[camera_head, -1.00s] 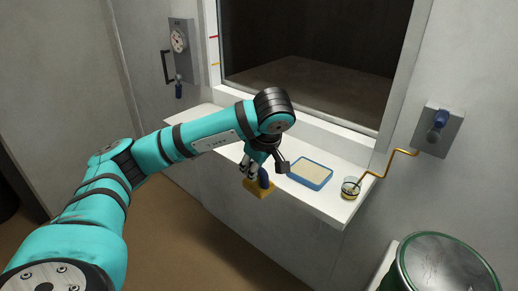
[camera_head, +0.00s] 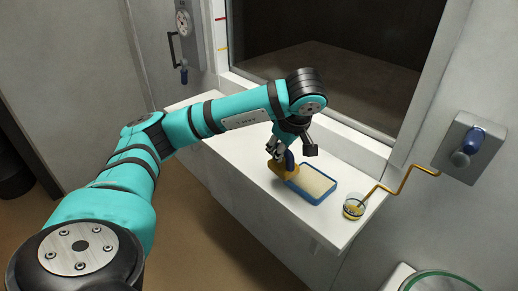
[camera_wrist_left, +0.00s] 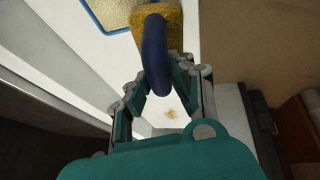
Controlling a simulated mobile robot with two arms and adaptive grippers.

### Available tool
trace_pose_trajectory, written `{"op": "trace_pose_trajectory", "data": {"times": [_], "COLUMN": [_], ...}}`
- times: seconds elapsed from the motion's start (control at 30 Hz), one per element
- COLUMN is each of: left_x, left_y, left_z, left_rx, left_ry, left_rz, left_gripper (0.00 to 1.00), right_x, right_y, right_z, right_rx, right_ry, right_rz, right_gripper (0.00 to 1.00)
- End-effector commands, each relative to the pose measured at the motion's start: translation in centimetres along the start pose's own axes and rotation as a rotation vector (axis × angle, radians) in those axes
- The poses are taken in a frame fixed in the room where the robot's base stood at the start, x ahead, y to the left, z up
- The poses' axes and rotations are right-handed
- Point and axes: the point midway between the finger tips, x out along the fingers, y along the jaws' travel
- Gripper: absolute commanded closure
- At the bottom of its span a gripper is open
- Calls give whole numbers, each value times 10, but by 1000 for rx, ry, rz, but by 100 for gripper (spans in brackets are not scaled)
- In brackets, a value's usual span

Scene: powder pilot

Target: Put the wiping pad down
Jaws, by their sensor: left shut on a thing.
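The wiping pad is a yellow block (camera_head: 277,168) with a dark blue handle (camera_head: 290,161). My left gripper (camera_head: 283,155) is shut on the handle, with the yellow block below it. The pad is at the left end of a blue-rimmed tray (camera_head: 318,201) with a beige inside. In the left wrist view the blue handle (camera_wrist_left: 154,48) sits between my fingers, and the yellow block (camera_wrist_left: 176,22) is beyond it, close to the tray's blue rim (camera_wrist_left: 112,31). I cannot tell whether the pad touches the ledge or tray. My right gripper is not in view.
The white ledge (camera_head: 230,154) runs under a dark window. A glass cup (camera_head: 354,208) with yellow contents stands right of the tray, near a bent yellow rod (camera_head: 402,182) from a wall fitting. A tan smudge (camera_wrist_left: 171,113) marks the ledge.

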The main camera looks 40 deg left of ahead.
Motion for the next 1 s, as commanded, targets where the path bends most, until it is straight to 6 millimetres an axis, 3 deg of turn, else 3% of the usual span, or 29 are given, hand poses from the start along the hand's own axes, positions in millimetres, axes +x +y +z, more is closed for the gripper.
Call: {"op": "trace_pose_trajectory", "data": {"times": [0.2, 0.6, 1.0], "left_x": [7, 55, 80], "left_y": [4, 32, 46], "left_z": [-11, -95, -135], "left_rx": [-5, -5, -4], "left_ry": [0, 1, 0], "left_rz": [-2, -4, -2], "left_gripper": [100, 100, 100], "right_x": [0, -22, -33], "right_y": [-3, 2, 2], "right_z": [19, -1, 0], "right_rx": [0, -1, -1], "right_ry": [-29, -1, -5], "right_rz": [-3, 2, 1], "right_gripper": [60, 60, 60]}}
